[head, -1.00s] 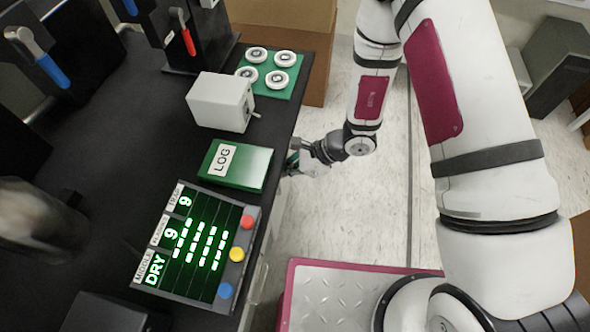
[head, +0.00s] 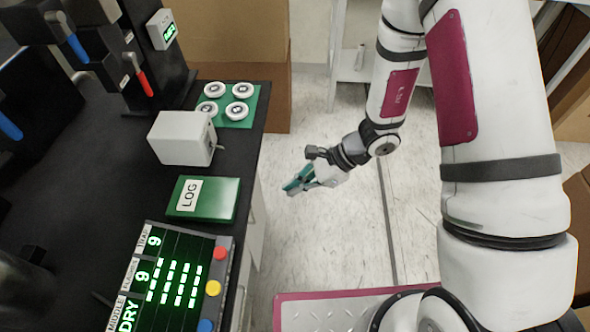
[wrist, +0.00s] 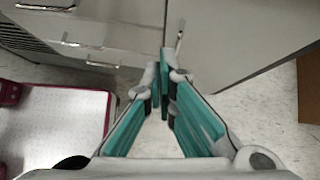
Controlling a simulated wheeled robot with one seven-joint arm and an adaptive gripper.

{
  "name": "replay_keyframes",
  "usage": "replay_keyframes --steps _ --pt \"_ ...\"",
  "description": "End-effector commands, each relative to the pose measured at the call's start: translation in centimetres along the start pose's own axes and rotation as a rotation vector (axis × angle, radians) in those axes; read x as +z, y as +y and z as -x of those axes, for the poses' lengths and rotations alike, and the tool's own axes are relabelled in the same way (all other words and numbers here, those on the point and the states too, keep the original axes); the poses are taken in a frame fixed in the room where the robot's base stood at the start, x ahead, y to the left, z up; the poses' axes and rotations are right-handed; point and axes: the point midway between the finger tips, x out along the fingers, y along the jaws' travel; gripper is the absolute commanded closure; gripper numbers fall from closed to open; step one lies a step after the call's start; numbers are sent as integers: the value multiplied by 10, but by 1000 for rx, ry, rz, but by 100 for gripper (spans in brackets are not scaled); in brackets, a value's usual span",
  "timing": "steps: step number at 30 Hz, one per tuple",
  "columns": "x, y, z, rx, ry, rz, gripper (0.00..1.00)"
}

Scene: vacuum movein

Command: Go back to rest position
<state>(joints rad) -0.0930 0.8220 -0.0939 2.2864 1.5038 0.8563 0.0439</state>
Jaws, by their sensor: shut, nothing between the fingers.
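My gripper (head: 290,188) has teal finger pads and hangs over the open floor, to the right of the black bench's edge in the head view. It is apart from the bench and holds nothing. In the wrist view my gripper (wrist: 164,68) has its fingertips together, in front of grey cabinet fronts (wrist: 240,35). My arm runs up to the right from it.
The black bench (head: 95,190) fills the left. On it are a green LOG book (head: 215,198), a white box (head: 182,138), a green tray (head: 252,106) of white discs and a lit display panel (head: 175,280). Cardboard boxes (head: 235,45) stand behind. Floor (head: 300,240) right of the bench is clear.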

Motion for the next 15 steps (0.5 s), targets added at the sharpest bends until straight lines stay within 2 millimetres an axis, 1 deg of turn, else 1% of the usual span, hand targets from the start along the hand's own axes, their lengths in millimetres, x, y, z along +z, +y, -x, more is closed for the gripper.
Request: replay_keyframes --steps 7,9,11,14,15 --pt "0 0 2 0 0 0 100" --pt "3 0 4 -1 -1 11 100" --pt "9 -1 10 0 -3 39 100" --pt "29 -2 29 4 -7 127 100" --pt "39 -1 40 8 -7 176 100"
